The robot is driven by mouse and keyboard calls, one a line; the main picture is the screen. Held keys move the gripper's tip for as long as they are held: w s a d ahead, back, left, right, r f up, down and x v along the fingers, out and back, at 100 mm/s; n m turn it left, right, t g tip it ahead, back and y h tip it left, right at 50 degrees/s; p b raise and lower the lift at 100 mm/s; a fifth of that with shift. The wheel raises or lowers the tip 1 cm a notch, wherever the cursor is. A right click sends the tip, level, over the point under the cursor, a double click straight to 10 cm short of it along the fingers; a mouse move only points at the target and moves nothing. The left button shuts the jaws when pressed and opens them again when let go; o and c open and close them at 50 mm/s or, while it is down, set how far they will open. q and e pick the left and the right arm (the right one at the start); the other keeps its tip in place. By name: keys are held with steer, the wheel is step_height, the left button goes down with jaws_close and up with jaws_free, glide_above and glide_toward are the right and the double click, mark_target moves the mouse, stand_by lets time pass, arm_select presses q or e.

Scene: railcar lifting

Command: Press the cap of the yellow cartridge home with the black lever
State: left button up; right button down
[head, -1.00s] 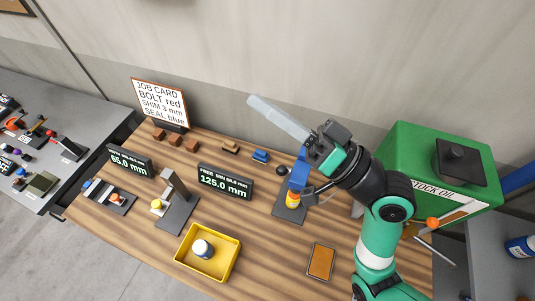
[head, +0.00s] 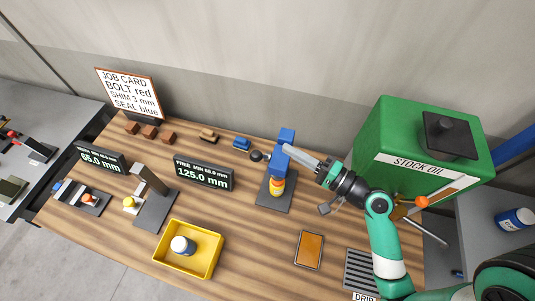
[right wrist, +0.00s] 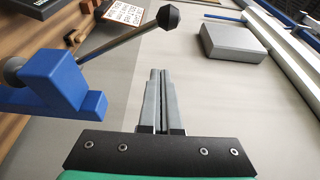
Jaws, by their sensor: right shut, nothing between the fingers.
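The yellow cartridge (head: 277,187) stands upright in the press, under its blue head (head: 285,138). Its upper end is partly covered by the blue part, so I cannot tell how the cap sits. The lever's black knob (head: 256,156) shows left of the head; in the right wrist view the grey lever rod slants up to the black knob (right wrist: 168,17), beside the blue head (right wrist: 45,80). My right gripper (head: 286,149) is shut and empty, its fingertips close to the right of the blue head; contact is unclear. My left gripper is not in view.
A green stock oil box (head: 400,165) stands right of the press. A yellow tray (head: 211,263) holding a blue-and-white cylinder, an orange pad (head: 309,249) and the 125.0 mm display (head: 203,175) are on the bench. Bare wood lies in front of the press.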

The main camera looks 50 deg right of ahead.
arm_select(q)
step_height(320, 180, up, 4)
steer(key=p, duration=0.3)
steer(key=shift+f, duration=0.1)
arm_select(e)
steer(key=w+a, duration=0.4)
steer(key=w, duration=0.1)
steer(key=shift+r, duration=0.15)
